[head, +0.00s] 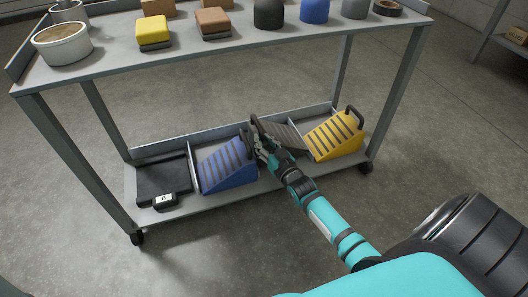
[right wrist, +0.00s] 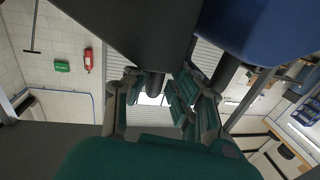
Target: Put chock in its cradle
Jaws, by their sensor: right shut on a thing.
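Three ribbed wedge chocks with handles are at the lower shelf (head: 268,187) of the cart: a blue chock (head: 228,166), a dark grey chock (head: 286,138) and a yellow chock (head: 335,136). My right gripper (head: 262,147) reaches in between the blue and grey chocks. In the right wrist view its fingers (right wrist: 165,92) close around a black handle (right wrist: 155,82) under the grey chock's dark body (right wrist: 135,30); the blue chock (right wrist: 250,28) is close beside it. I cannot tell whether the grey chock rests on the shelf. My left gripper is not in view.
Thin dividers split the lower shelf. A black flat plate (head: 160,179) with a small display box (head: 164,200) lies at its left end. The upper shelf (head: 205,50) above carries tins and coloured blocks. Cart legs (head: 396,90) stand at the corners. Floor in front is clear.

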